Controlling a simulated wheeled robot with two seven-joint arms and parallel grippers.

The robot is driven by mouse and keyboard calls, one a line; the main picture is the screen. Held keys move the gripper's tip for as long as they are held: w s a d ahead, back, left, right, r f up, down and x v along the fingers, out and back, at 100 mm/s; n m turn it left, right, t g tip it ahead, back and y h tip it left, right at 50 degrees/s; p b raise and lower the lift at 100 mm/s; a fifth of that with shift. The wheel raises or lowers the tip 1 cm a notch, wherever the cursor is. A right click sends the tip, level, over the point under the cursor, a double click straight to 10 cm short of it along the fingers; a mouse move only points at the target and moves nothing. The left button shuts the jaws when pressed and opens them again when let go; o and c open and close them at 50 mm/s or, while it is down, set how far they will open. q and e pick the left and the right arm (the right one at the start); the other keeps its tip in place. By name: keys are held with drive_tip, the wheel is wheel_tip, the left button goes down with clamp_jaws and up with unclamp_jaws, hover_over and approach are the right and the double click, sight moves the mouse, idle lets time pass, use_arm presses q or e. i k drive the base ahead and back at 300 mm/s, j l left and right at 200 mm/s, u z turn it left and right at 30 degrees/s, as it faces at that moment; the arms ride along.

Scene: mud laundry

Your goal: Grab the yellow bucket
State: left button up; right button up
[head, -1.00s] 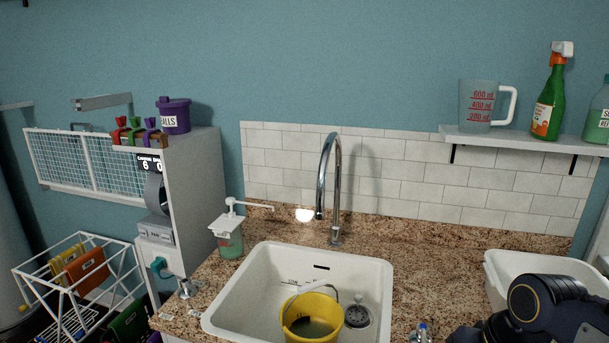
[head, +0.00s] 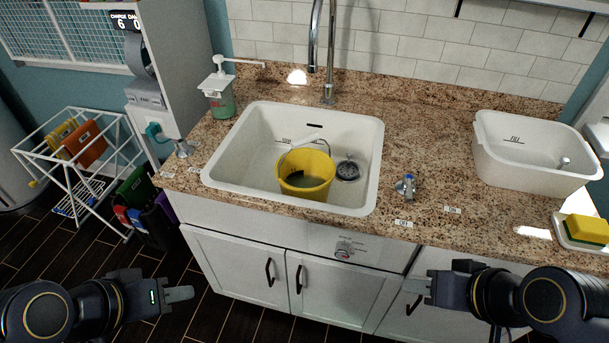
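The yellow bucket (head: 306,176) stands upright in the white sink (head: 232,165), left of the drain. It has a thin handle raised above its rim and some dark greenish content inside. My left gripper (head: 180,294) is at the lower left, over the floor in front of the cabinet, well away from the bucket. My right gripper (head: 416,286) is at the lower right in front of the cabinet doors, also apart from the bucket. Both are seen side-on, so the gap between their fingers does not show. Nothing shows held in either.
A tall faucet (head: 329,55) rises behind the sink. A soap dispenser (head: 218,92) stands at its left and a blue-topped valve (head: 406,186) at its right. A white tub (head: 530,150) and a sponge (head: 586,229) sit further right. A white rack (head: 88,165) stands left.

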sight(308, 173)
drive_tip(key=i+j, duration=0.35)
drive_tip(key=j, duration=0.15)
drive_tip(key=i+j, duration=0.3)
drive_tip(key=j, duration=0.2)
drive_tip(key=i+j, duration=0.35)
drive_tip(key=j, duration=0.2)
